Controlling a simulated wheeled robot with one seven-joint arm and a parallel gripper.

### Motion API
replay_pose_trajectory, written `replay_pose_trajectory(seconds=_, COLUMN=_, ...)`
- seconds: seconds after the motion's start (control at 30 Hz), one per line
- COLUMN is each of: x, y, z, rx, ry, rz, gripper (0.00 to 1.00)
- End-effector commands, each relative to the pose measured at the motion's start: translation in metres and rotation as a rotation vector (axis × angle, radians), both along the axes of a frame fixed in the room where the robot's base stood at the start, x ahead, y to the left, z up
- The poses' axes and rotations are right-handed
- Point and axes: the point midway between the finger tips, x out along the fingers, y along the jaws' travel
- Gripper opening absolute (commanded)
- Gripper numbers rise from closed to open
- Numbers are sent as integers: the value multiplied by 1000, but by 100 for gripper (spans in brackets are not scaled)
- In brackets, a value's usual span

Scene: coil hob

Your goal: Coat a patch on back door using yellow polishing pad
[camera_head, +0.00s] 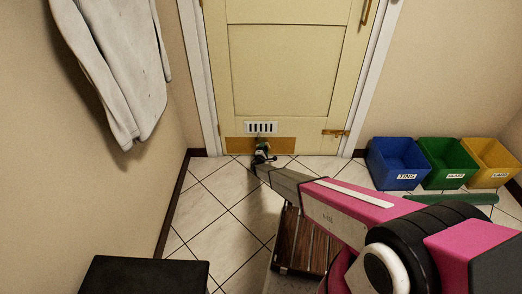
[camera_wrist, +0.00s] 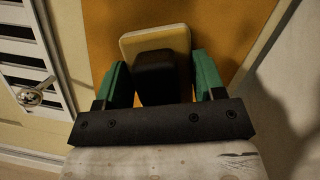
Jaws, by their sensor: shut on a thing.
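The back door (camera_head: 284,70) is pale yellow with raised panels. A brown-orange patch (camera_head: 284,145) crosses its bottom; it also fills the background of the wrist view (camera_wrist: 248,25). My gripper (camera_head: 262,151) is low in front of the patch's middle-left part. In the wrist view its green fingers (camera_wrist: 157,78) are shut on the black grip of the yellow polishing pad (camera_wrist: 152,42). The pad's pale yellow plate lies beyond the fingertips, in front of the patch. I cannot tell whether it touches the door. The head view hides most of the pad.
A white vent (camera_head: 261,128) sits just above the patch. A brass latch (camera_head: 336,133) is at the door's lower right. Blue (camera_head: 397,160), green (camera_head: 446,160) and yellow (camera_head: 489,158) bins stand right. A pale garment (camera_head: 115,65) hangs left. Tiled floor (camera_head: 215,200) is open left of my arm.

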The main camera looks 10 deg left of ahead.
Motion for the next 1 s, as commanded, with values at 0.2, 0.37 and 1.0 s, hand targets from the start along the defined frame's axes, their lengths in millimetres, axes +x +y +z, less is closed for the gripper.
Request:
replay_pose_trajectory(seconds=0.2, x=2, y=-6, z=0, rx=0, ry=0, rz=0, gripper=36)
replay_pose_trajectory(seconds=0.37, x=4, y=-15, z=0, rx=1, ry=0, rz=0, gripper=36)
replay_pose_trajectory(seconds=1.0, x=15, y=-49, z=0, rx=1, ry=-1, rz=-2, gripper=36)
